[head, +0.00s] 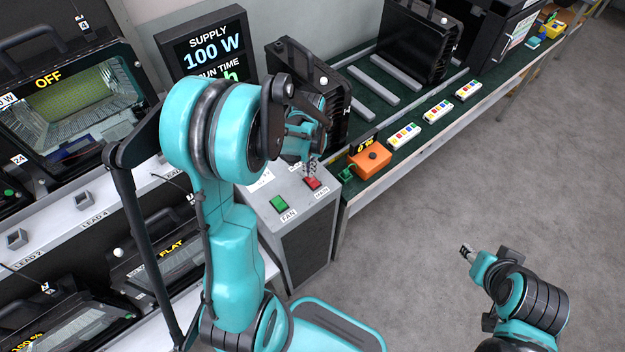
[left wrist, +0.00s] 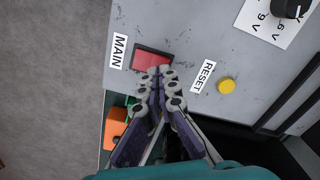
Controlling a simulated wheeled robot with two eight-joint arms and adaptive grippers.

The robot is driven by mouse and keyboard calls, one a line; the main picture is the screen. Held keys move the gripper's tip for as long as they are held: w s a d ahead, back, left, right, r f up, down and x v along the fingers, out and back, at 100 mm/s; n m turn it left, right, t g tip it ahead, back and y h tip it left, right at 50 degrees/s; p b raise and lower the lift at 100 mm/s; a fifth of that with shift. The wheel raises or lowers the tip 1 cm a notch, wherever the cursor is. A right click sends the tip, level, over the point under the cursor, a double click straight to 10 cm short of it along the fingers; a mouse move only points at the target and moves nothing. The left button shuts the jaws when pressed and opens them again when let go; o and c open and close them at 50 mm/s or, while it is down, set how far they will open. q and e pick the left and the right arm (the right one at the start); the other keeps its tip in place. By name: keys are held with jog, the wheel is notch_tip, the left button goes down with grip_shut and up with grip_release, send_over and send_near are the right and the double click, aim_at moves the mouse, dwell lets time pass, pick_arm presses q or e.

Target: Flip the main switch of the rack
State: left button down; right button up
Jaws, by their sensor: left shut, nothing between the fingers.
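The main switch is a red rocker (head: 313,183) on top of a grey cabinet (head: 311,228), with a MAIN label beside it. It also shows in the left wrist view (left wrist: 146,61), partly covered at its lower edge by my fingertips. My left gripper (head: 310,168) is shut and empty, its tips at the red rocker's edge. In the left wrist view the closed fingertips (left wrist: 161,71) overlap the rocker; whether they touch it, and which side is pressed, I cannot tell. My right gripper (head: 466,252) hangs over the floor at the right, far from the cabinet.
A green FAN switch (head: 279,203) sits near the red one. A yellow RESET button (left wrist: 227,87) and a black knob (left wrist: 290,8) share the panel. An orange box (head: 370,160) with a black button stands on the green-topped bench beside the cabinet. The floor at right is clear.

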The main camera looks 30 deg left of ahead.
pick_arm(q)
jog(key=shift+f+b, duration=0.9)
jog(key=shift+f, duration=0.15)
dwell(0.9)
jog(key=shift+r, duration=0.1)
jog(key=shift+r+p, duration=2.6)
jog(key=shift+r, duration=0.9)
jog(key=shift+f, duration=0.1)
jog(key=shift+d, duration=0.1)
jog(key=s+d+r+m+t+b, duration=0.1)
jog(key=s+d+r+t+b, duration=0.4)
jog(key=s+d, duration=0.5)
notch_tip(320, 180, up, 3)
jog(key=shift+s+d+f+t+b, duration=0.2)
jog(key=shift+s+t+b, duration=0.25)
jog(key=shift+t, duration=0.65)
